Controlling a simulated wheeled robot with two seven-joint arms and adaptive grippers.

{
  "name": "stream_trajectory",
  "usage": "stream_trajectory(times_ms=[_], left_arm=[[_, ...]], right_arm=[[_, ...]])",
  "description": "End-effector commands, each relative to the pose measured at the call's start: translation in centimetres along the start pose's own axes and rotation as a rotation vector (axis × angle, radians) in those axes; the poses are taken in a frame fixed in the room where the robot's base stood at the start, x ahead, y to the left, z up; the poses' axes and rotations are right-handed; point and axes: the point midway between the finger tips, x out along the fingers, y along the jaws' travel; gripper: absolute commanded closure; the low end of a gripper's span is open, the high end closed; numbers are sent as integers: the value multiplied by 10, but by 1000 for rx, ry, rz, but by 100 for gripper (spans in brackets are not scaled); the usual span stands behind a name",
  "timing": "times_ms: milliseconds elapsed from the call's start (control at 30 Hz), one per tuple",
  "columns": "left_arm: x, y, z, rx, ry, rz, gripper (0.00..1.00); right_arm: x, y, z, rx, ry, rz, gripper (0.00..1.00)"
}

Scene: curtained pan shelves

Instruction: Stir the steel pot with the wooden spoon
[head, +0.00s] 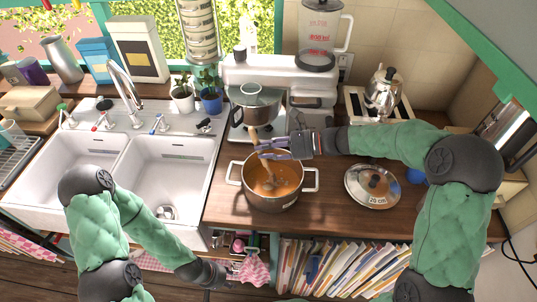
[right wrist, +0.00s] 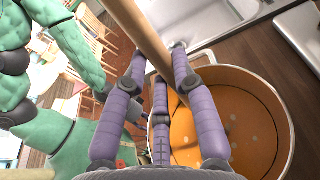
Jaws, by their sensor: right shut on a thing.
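The steel pot (head: 305,189), with two side handles, stands on the wooden counter and holds orange soup (head: 285,176). It also shows in the right wrist view (right wrist: 286,128). My right gripper (head: 271,149) is above the pot's back rim, its purple fingers closed around the wooden spoon (head: 253,136). The spoon tilts, with its lower end down in the soup. In the right wrist view, the spoon handle (right wrist: 138,28) runs between the fingertips (right wrist: 160,66). My left gripper (head: 214,274) is low, by the counter's front; its fingers are too unclear to judge.
A lid (head: 372,186) lies on the counter right of the pot. A lidded pan (head: 256,104) stands behind it on a stove. A double sink (head: 160,182) is at left. A checked cloth (head: 253,271) hangs beside my left gripper. Books (head: 335,268) fill the shelf below.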

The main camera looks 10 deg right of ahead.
Motion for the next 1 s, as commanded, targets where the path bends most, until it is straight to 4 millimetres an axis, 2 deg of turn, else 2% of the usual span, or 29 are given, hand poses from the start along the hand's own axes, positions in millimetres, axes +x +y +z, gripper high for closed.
stream_trajectory(times_ms=[400, 700, 833, 1000], left_arm=[[-9, 3, 0, 0, 0, 0, 60], [-12, 4, 0, 0, 0, 0, 60], [-12, 4, 0, 0, 0, 0, 60], [-12, 4, 0, 0, 0, 0, 60]], right_arm=[[-13, -24, -3, 0, 0, 0, 100], [10, -24, 4, -1, -1, 2, 100], [14, -23, 4, -1, 0, 0, 100], [21, -12, 6, 0, 0, 1, 100]])
